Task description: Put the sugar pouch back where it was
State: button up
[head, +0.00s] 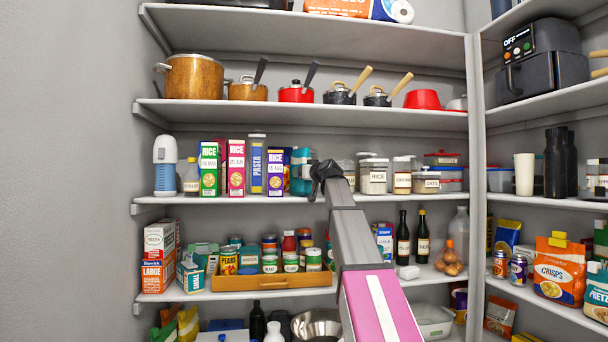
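My gripper (322,172) is a small dark shape at the end of my raised arm. It is in front of the middle shelf (240,199), between the boxes and the jars. Its fingers are too small and dark to tell whether they are open, shut or holding something. No pouch can be read as sugar in the head view. A teal package (300,182) shows just left of my gripper and is partly covered. Whether it touches the gripper cannot be told. My arm hides part of the shelves behind it.
Rice boxes (209,168) and a pasta box (256,163) stand left of my gripper. Labelled jars (373,176) stand close on its right. Below are a wooden tray of cans (270,282) and dark bottles (403,238). Pots (296,93) line the shelf above.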

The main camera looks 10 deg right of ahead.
jog(key=shift+f, duration=0.1)
jog(key=o, duration=1)
jog(key=v, duration=1.2)
